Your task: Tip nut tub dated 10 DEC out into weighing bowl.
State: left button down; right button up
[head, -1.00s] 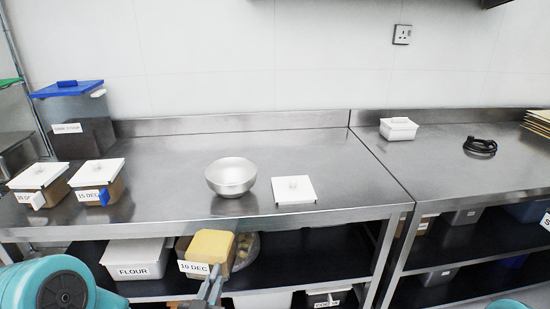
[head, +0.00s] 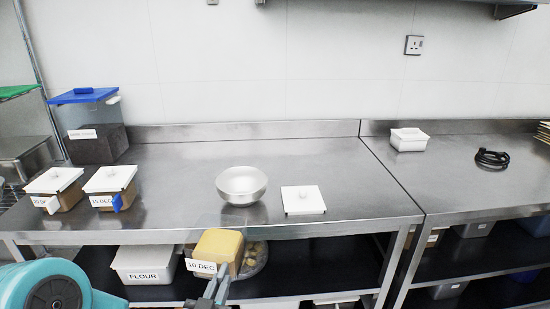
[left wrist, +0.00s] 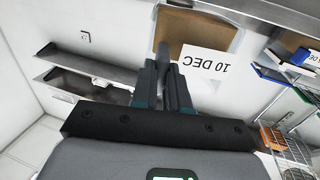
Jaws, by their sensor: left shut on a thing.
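The tub labelled 10 DEC (head: 219,246) is clear, open at the top and full of a tan-yellow mass. My left gripper (head: 217,286) is shut on it and holds it upright in front of the steel table's front edge. The left wrist view shows the tub (left wrist: 196,28) and its white label (left wrist: 205,72), upside down, beyond the gripper (left wrist: 164,60). The weighing bowl (head: 242,185), round and silver, stands on the table beyond the tub, apart from it. My right gripper is not in view.
Two lidded tubs (head: 54,190) (head: 110,187), one marked 15 DEC, and a blue-lidded bin (head: 97,130) stand at left. A FLOUR box (head: 145,264) is on the lower shelf.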

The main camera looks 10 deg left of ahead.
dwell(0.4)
pick_arm(q)
notch_tip(320, 180, down, 2)
jog(key=shift+f, duration=0.1)
dwell(0.4)
